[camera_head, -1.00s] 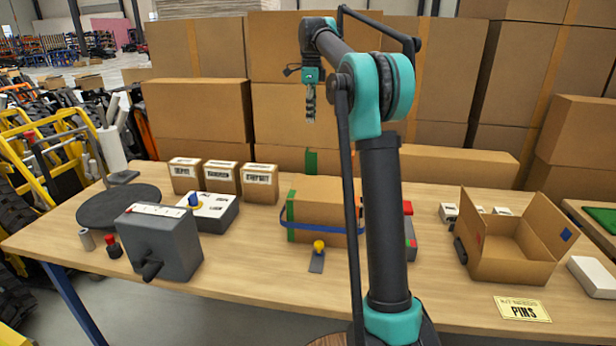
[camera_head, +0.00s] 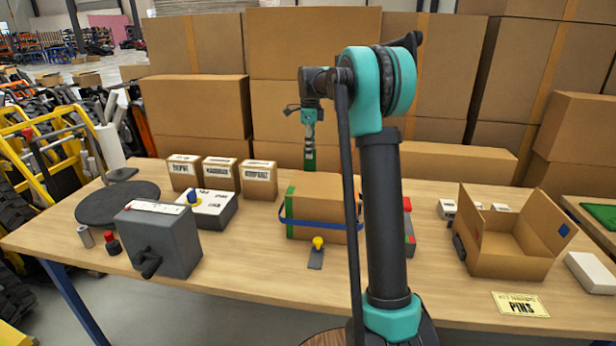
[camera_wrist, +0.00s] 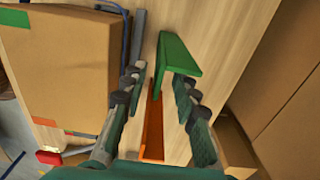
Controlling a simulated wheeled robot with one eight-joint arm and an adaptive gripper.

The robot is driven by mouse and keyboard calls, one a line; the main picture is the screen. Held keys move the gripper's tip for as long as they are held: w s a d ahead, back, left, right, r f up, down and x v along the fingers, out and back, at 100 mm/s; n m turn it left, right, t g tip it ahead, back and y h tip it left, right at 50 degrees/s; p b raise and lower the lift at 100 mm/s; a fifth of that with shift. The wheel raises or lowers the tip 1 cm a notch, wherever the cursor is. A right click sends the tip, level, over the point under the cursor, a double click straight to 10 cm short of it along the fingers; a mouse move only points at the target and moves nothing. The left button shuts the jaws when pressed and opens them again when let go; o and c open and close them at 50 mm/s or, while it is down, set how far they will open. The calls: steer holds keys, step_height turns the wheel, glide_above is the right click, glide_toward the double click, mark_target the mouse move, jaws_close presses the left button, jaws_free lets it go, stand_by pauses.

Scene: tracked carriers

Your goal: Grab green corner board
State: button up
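The green corner board (camera_wrist: 172,50) is an L-shaped green piece in the wrist view, ahead of and between my fingers. Its right flange lies close to the right finger; contact cannot be told. My gripper (camera_wrist: 155,78) is open, with a finger on each side and nothing held. In the head view my gripper (camera_head: 309,140) points down behind the strapped carton, just above the green corner board (camera_head: 309,160). The board's lower part is hidden by the carton.
The brown carton (camera_head: 325,190) with a blue strap stands close to the gripper and fills the left of the wrist view. An orange strip (camera_wrist: 153,125) lies beside the green board. Labelled boxes (camera_head: 221,176) stand left. Large cartons (camera_head: 455,165) stand behind.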

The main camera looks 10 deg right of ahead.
step_height(320, 180, down, 3)
steer(key=shift+s, duration=0.1)
steer(key=shift+c, duration=0.3)
jaws_close()
